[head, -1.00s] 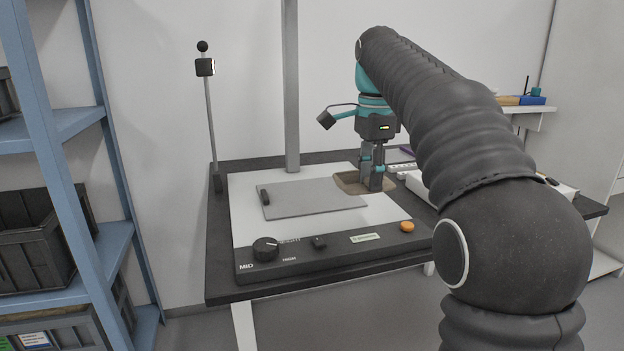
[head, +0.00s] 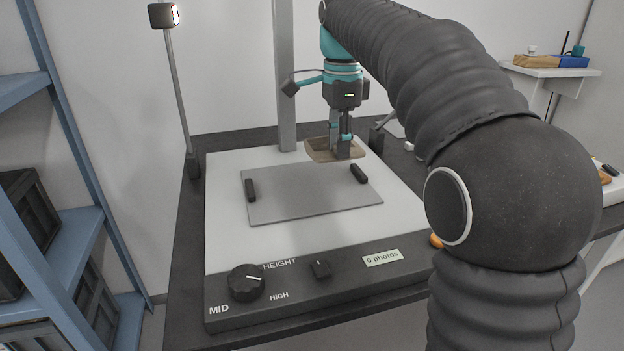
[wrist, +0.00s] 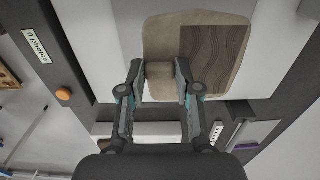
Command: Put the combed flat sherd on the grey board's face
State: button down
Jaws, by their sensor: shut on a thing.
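The combed flat sherd (head: 318,150) is tan, with rounded corners. In the wrist view, the sherd (wrist: 215,22) shows a dark patch of wavy combed lines on one part. My gripper (head: 342,153) is shut on a tan raised part at the sherd's edge; this grip also shows in the wrist view (wrist: 161,80). In the head view the sherd appears above the far right edge of the grey board (head: 300,195), apparently raised clear of it. The board is a thin flat plate lying on the white stand base, its face bare between two black bars.
The black bars (head: 250,189) and (head: 359,173) stand up at the board's left and right. A grey column (head: 286,80) rises behind the board, and a lamp post (head: 178,95) stands at left. A height knob (head: 246,282) is on the front panel. White base (head: 228,225) surrounds the board.

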send_over(312, 194)
notch_tip(312, 194, down, 3)
jog(key=shift+f, duration=0.1)
jog(key=shift+f+b, duration=0.6)
jog(key=shift+f, duration=1.35)
jog(key=c, duration=0.8)
grip_release()
jog(key=shift+f, duration=0.1)
notch_tip(312, 194, up, 12)
jog(key=p, duration=0.2)
